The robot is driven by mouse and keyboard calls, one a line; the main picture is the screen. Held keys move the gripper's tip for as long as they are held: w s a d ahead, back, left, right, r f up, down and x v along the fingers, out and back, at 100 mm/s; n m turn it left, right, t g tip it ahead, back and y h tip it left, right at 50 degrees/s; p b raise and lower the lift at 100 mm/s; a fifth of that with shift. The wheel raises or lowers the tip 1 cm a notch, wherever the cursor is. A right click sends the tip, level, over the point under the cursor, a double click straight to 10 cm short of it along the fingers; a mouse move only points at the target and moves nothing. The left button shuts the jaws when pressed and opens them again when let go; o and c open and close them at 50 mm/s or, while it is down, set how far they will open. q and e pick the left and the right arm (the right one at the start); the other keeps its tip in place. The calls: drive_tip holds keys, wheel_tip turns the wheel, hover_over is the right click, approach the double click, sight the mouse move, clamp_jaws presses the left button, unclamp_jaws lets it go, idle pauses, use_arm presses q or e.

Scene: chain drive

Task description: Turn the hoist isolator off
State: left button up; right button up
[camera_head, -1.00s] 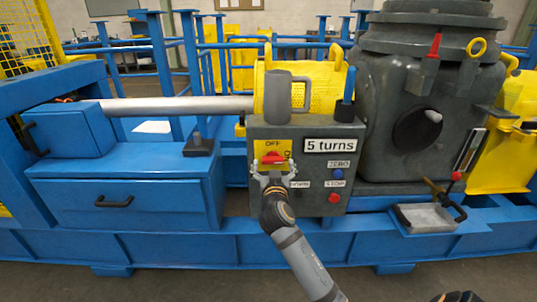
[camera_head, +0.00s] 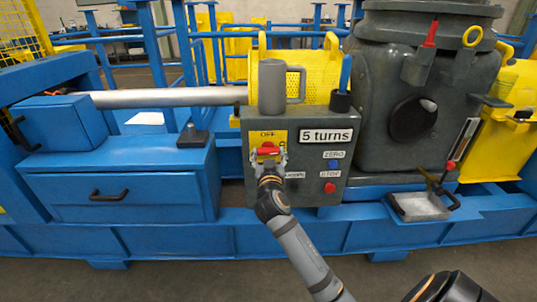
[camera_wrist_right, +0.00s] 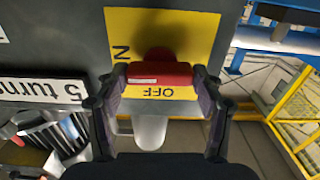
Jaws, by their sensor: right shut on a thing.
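The hoist isolator is a red handle (camera_head: 268,149) on a yellow plate (camera_head: 279,135) at the upper left of the grey control box. The handle lies level, with the word OFF above it in the head view. My right gripper (camera_head: 269,158) reaches up from below and is shut on the handle. In the right wrist view the red handle (camera_wrist_right: 160,73) spans between the two fingers, one at each end. There the picture is upside down, with OFF below the handle and an N of another label to its left. My left gripper is out of view.
The grey control box (camera_head: 255,185) also bears a "5 turns" sign (camera_head: 326,136), a blue ZERO button (camera_head: 334,164) and a red STOP button (camera_head: 329,188). A grey mug (camera_head: 272,88) and a blue-handled tool in a dark holder (camera_head: 341,100) stand on top. A blue drawer (camera_head: 120,195) is left.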

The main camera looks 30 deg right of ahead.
drive_tip(key=shift+r+n+p, duration=0.15)
drive_tip(key=shift+n+p, duration=0.3)
drive_tip(key=shift+n, duration=0.15)
drive_tip(key=shift+n+p, duration=0.3)
drive_tip(key=shift+n, duration=0.1)
use_arm(q)
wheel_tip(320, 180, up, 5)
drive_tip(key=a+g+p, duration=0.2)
drive_tip(key=p, duration=0.1)
use_arm(e)
drive_tip(key=n, duration=0.3)
drive_tip(key=n+p, duration=0.3)
drive_tip(key=n, duration=0.2)
drive_tip(key=shift+a+n, duration=0.1)
drive_tip(key=shift+n, duration=0.3)
drive_tip(key=n+p, duration=0.3)
drive_tip(key=n, duration=0.2)
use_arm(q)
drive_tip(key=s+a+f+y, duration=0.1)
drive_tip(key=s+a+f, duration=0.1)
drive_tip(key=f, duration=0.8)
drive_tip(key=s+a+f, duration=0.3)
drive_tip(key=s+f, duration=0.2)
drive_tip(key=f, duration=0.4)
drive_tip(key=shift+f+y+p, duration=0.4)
use_arm(e)
drive_tip(key=shift+f+n, duration=0.2)
drive_tip(key=shift+n, duration=0.8)
